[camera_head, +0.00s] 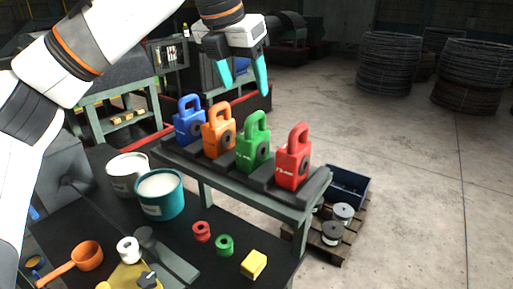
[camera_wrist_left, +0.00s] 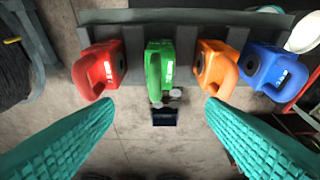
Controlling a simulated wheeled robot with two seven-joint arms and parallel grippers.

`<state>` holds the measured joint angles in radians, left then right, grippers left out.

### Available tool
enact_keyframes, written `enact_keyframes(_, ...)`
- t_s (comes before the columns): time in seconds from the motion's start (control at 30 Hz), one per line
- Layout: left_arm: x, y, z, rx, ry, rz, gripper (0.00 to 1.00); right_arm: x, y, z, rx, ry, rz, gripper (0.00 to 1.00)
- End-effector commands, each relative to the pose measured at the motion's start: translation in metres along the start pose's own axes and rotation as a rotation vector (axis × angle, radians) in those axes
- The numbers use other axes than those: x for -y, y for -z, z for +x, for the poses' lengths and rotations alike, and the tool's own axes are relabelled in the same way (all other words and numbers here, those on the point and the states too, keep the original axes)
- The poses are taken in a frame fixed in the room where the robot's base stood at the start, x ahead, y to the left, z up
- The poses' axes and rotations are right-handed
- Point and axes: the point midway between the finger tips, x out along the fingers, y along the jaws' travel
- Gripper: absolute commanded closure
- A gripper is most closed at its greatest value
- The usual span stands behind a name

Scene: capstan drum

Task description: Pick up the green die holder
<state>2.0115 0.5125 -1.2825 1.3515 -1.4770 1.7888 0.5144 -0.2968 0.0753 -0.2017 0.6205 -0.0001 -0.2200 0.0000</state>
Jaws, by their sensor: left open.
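The green die holder (camera_head: 254,142) is a block with a loop handle on top, standing upright in a dark rack between the orange and red holders. It also shows in the left wrist view (camera_wrist_left: 159,66), upper middle, between the two fingers. My left gripper (camera_head: 242,78) is open and empty, above and behind the row of holders in the head view. Its teal fingers (camera_wrist_left: 160,135) are spread wide in the left wrist view and appear apart from the green holder. My right gripper does not show.
Red (camera_head: 294,158), orange (camera_head: 218,131) and blue (camera_head: 189,120) holders stand beside it on the rack (camera_head: 263,182). The dark table in front holds a teal bucket (camera_head: 171,207), a white bucket, small rings and a yellow cube (camera_head: 253,264). A pallet (camera_head: 344,238) stands on the floor behind.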

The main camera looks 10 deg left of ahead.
Motion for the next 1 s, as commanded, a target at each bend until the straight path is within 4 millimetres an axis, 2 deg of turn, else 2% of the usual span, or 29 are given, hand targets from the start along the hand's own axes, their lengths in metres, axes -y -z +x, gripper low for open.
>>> enact_keyframes(0.17,0.002,0.0,0.025,0.007,0.007,0.0,0.35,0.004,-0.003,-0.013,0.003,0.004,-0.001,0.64)
enact_keyframes(0.3,0.001,0.0,0.047,0.006,0.005,0.0,0.35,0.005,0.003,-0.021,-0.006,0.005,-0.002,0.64)
enact_keyframes(0.5,0.001,0.0,0.063,0.003,0.004,0.001,0.35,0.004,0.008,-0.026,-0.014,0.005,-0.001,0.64)
enact_keyframes(0.7,0.004,0.002,0.087,0.007,0.003,0.001,0.35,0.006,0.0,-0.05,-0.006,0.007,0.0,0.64)
enact_keyframes(0.8,0.004,0.002,0.103,0.005,0.003,0.002,0.35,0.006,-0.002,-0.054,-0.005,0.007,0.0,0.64)
enact_keyframes(1.0,0.003,0.001,0.114,0.002,0.002,0.001,0.35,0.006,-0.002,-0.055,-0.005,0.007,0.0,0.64)
